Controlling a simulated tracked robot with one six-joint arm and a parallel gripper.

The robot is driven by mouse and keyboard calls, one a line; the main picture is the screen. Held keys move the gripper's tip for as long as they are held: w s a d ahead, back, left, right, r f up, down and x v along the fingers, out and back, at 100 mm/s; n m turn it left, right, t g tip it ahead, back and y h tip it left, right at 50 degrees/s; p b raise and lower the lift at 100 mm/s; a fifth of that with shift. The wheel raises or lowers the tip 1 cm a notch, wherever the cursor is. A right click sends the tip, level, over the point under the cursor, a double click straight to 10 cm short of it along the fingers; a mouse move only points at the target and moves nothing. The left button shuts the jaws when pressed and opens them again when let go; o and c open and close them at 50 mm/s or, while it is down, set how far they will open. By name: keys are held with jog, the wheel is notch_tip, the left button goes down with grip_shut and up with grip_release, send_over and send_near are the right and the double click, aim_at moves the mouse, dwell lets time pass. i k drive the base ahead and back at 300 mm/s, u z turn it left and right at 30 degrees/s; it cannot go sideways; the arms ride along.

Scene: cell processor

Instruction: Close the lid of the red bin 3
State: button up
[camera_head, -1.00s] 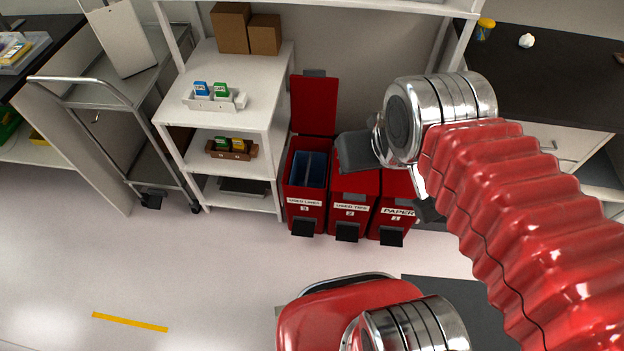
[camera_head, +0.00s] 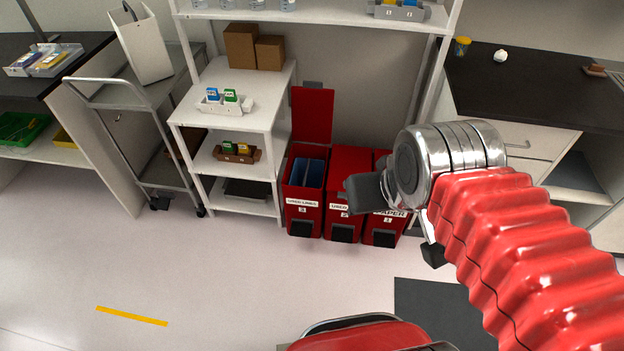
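The red bin 3 (camera_head: 303,210) is the leftmost of three red bins on the floor, with a white label and a dark pedal at its front. Its red lid (camera_head: 312,115) is open and stands upright behind the opening. A blue liner or insert (camera_head: 308,173) shows inside. My gripper (camera_head: 398,224) is right of bin 3, in front of the other two bins in the picture. Its dark fingers are apart and I see nothing between them. It partly hides the middle and right bins.
The middle bin (camera_head: 352,162) and right bin (camera_head: 381,232) have shut lids. A white shelf unit (camera_head: 238,122) stands close left of bin 3, with a grey cart (camera_head: 165,175) beyond it. A dark-topped counter (camera_head: 530,95) is at right. The floor in front is clear.

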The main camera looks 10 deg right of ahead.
aim_at(312, 105)
jog(key=k, duration=0.65)
jog(key=u, duration=0.5)
jog(key=i, duration=0.7)
jog(key=u, duration=0.85)
jog(key=i, duration=1.65)
jog(key=z, duration=0.8)
jog(key=i, duration=0.75)
jog(key=z, duration=0.55)
